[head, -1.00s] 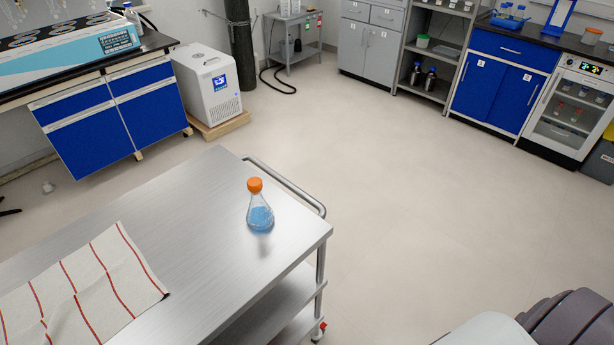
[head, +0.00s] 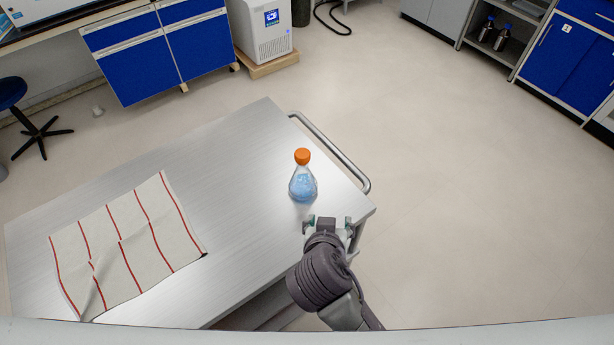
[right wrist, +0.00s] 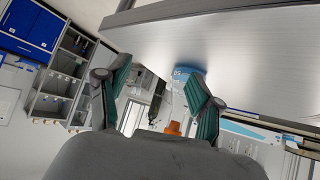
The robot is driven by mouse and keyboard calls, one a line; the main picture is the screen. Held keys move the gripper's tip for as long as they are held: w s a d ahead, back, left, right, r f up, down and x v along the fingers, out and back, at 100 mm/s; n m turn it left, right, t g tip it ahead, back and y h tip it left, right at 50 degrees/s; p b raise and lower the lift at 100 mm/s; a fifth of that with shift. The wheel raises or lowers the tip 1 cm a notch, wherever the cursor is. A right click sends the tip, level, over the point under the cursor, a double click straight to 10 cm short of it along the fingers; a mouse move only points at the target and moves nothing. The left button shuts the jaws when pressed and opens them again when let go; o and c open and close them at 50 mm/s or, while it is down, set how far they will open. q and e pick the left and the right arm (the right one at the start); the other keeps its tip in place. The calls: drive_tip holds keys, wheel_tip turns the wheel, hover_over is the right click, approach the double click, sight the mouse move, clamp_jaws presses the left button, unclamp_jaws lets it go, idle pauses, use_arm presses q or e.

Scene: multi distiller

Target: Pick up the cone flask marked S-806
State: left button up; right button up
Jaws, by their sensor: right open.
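The cone flask (head: 303,186) is clear glass with blue liquid and an orange cap. It stands upright on the steel cart top (head: 240,170) near its right end in the head view. Any marking on it is too small to read. My right gripper (head: 328,221) is open and empty, just in front of the flask and slightly to its right, apart from it. In the right wrist view the picture is turned over; the flask (right wrist: 185,74) shows beyond and partly behind the open fingers (right wrist: 157,72). My left gripper is not in view.
A striped cloth (head: 125,245) lies on the left part of the cart. A metal handle rail (head: 335,150) runs along the cart's right end. Blue cabinets, a white chiller (head: 265,30) and a stool (head: 35,120) stand farther back. The steel around the flask is clear.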

sight(302, 172)
drive_tip(key=w+a+r+t, duration=0.3)
drive_tip(key=a+r+t, duration=0.1)
drive_tip(key=a+r, duration=0.25)
drive_tip(key=shift+m, duration=0.3)
drive_tip(key=x, duration=0.2)
drive_tip(key=p+x, duration=0.1)
drive_tip(key=x, duration=0.5)
drive_tip(key=shift+s+a+f+p, duration=0.1)
drive_tip(key=shift+a+f+p, duration=0.1)
drive_tip(key=shift+f+p, duration=0.2)
drive_tip(key=shift+w, duration=0.25)
drive_tip(key=p+x, duration=0.2)
drive_tip(key=x, duration=0.2)
drive_tip(key=shift+w+d+f, duration=0.1)
drive_tip(key=shift+w+f, duration=0.2)
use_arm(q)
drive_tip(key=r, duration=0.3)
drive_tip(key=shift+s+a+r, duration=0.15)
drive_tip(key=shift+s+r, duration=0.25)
use_arm(e)
clamp_jaws()
